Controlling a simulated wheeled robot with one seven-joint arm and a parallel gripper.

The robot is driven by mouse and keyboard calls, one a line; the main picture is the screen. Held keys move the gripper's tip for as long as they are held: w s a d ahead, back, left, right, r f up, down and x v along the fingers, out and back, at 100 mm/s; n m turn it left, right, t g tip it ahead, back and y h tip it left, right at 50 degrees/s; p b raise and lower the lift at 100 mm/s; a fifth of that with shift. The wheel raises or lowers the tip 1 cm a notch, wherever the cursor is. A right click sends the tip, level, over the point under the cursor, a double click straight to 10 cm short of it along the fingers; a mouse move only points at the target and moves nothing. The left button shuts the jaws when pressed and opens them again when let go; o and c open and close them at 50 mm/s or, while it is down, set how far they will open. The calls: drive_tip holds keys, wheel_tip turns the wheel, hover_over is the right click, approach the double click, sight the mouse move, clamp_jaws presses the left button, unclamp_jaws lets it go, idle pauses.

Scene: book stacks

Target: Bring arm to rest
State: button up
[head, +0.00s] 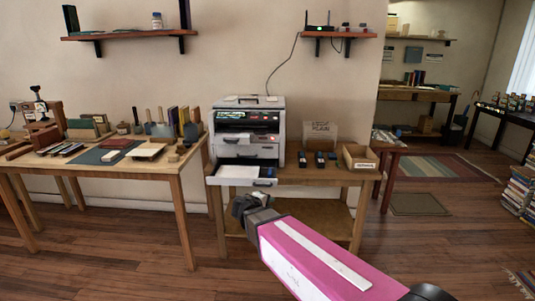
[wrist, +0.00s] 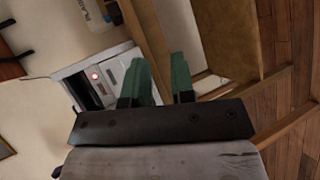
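My arm (head: 310,258), pink with a white strip, reaches from the lower right up toward the printer table. My gripper (head: 245,204) is at its end, in front of the table and just below the printer's pulled-out tray in the head view. In the wrist view, my gripper (wrist: 164,68) has two green fingers with a gap between them. It is open, with nothing seen between the fingers. From these views I cannot tell how far the fingers are from the table.
A printer (head: 249,136) stands on a wooden table (head: 318,174) with its tray (head: 243,174) out. A box (head: 359,157) sits right of it. A worktable with books and tools (head: 180,187) stands left. The wooden floor (head: 120,250) at lower left is clear.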

drive_tip(key=s+d+f+m+g+y, duration=0.3)
drive_tip(key=s+d+f+m+g, duration=0.2)
drive_tip(key=d, duration=0.5)
drive_tip(key=s+d+f+m+g+y, duration=0.4)
drive_tip(key=s+d+f+m+g, duration=0.2)
drive_tip(key=d, duration=0.5)
drive_tip(key=shift+s+f, duration=0.55)
drive_tip(key=shift+s, duration=0.65)
